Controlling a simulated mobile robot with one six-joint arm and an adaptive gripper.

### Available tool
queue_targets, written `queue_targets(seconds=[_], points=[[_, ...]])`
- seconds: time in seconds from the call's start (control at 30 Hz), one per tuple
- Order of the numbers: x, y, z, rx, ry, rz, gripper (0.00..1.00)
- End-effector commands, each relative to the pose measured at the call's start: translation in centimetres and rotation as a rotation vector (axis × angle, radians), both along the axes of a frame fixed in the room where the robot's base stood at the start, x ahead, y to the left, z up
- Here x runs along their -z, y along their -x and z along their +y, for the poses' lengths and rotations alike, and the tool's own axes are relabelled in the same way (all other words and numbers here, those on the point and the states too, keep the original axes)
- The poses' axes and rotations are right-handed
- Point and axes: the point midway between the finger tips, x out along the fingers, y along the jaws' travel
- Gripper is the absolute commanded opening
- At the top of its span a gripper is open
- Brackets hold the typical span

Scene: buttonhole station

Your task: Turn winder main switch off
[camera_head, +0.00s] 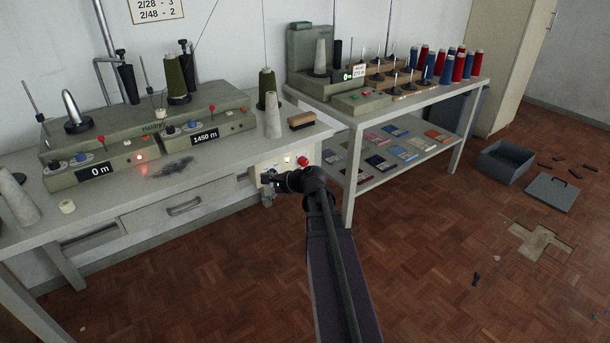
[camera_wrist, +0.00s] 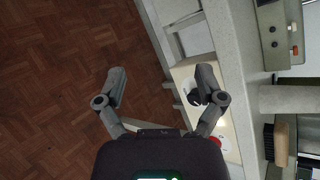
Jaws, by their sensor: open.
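A cream switch panel (camera_head: 313,155) is on the front of the winder table at its right end. It carries a lit lamp (camera_head: 287,160) and a red round button (camera_head: 302,161). In the wrist view the panel (camera_wrist: 183,73) shows a dark knob (camera_wrist: 190,92) partly behind one finger; I cannot read its position. My gripper (camera_head: 268,180) is right in front of the panel's lower left part. In the wrist view my gripper (camera_wrist: 160,82) is open with nothing between its fingers. One finger overlaps the panel, the other is over the floor. Contact cannot be told.
The winder (camera_head: 150,140) stands on the table with cones and displays. A brush (camera_head: 301,120) and a pale cone (camera_head: 273,115) stand above the panel. A second table (camera_head: 350,115) with thread cones stands to the right.

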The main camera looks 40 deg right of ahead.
Motion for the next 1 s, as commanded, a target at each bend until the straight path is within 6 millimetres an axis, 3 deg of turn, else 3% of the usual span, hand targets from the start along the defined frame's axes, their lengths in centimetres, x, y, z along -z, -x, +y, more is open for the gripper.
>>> queue_targets(seconds=[0.03,0.37,0.7,0.83,1.0], points=[[1.4,-0.3,-1.4,0.041,-0.043,-0.01,0.88],[3.7,-0.6,-9.8,0.303,-0.357,-0.093,0.88],[6.1,0.9,-19.0,0.534,-0.692,-0.194,0.88],[6.6,1.7,-21.7,0.59,-0.791,-0.227,0.88],[6.8,2.3,-23.4,0.628,-0.86,-0.25,0.88]])
